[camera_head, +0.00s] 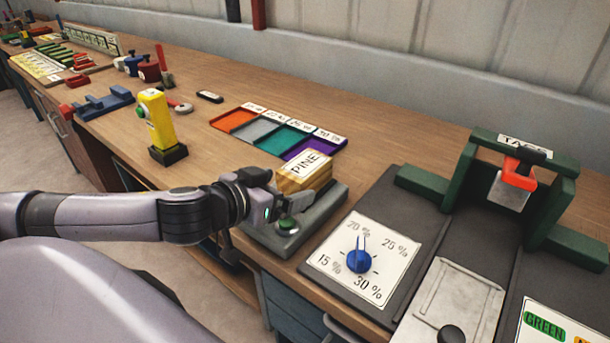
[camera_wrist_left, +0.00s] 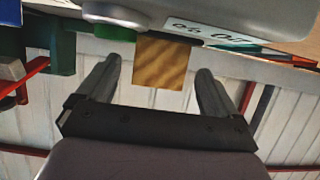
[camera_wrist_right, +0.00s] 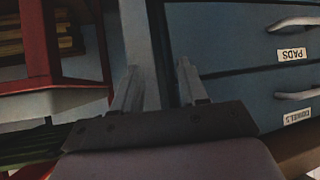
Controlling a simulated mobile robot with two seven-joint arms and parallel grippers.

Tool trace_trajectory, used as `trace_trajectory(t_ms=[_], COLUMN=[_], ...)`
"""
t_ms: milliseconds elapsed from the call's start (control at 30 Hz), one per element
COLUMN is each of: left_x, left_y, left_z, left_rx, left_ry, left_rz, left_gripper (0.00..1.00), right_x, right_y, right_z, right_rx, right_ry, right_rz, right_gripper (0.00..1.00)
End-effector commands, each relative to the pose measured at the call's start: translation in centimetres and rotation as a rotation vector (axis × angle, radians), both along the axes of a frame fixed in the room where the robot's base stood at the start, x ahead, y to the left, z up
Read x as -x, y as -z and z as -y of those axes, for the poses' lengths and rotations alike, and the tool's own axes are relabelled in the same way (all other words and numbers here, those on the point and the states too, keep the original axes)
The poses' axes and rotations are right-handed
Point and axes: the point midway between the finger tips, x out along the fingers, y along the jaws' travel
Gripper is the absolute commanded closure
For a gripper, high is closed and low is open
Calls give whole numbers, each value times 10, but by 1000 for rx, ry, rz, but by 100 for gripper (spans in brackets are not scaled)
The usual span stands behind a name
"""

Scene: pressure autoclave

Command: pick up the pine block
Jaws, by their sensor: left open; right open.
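The pine block (camera_head: 304,172) is a light wooden block with a white PINE label on top. It sits on a grey device (camera_head: 312,222) with a green button near the bench's front edge. In the left wrist view the block's wooden end (camera_wrist_left: 160,62) shows between and beyond the fingers. My left gripper (camera_head: 272,205) is at the near left side of the block, partly hidden by its own wrist. In the left wrist view the left gripper (camera_wrist_left: 155,85) is open, with its fingers apart. My right gripper (camera_wrist_right: 158,82) is open and empty, facing blue drawers.
A yellow device (camera_head: 157,122) stands on the bench to the left. Coloured trays (camera_head: 238,120) lie behind the block. A dial card (camera_head: 388,247) and a green-framed press (camera_head: 560,190) are to the right. Blue drawers (camera_wrist_right: 240,60) and a red frame (camera_wrist_right: 100,40) are near the right gripper.

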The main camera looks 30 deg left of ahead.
Motion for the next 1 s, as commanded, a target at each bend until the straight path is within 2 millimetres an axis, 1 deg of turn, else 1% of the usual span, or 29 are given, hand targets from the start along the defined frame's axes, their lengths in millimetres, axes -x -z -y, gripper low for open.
trace_trajectory(t_ms=[267, 300, 367, 400, 467, 500, 833, 933, 1000], left_x=[-2, -2, -2, -2, -2, -2, -2, -2, -2], left_y=[1, 1, 1, 1, 1, 1, -3, -10, -19], left_z=[1, 1, 1, 1, 1, 1, 1, 0, 1], left_rx=[-1, -1, -1, -1, -1, -1, -1, -1, -1], left_ry=[1, 1, 1, 1, 1, 1, 2, 2, 2], left_rz=[0, 0, 0, 0, 0, 0, 3, 4, 5], left_gripper=[6, 13, 32, 45, 65, 73, 73, 73, 73], right_x=[0, 0, 0, 0, 0, 0, 0, 0, 0], right_y=[0, 0, 0, 0, 0, 0, -1, -3, -6], right_z=[0, 0, 0, 0, 0, 0, 0, 0, 0], right_rx=[0, -1, -1, -1, -1, -1, -1, -1, -1], right_ry=[0, 1, 1, 1, 1, 1, 1, 1, 1], right_rz=[0, 0, 0, 0, 0, 0, 0, 0, 0], right_gripper=[57, 57, 57, 57, 57, 57, 57, 57, 57])
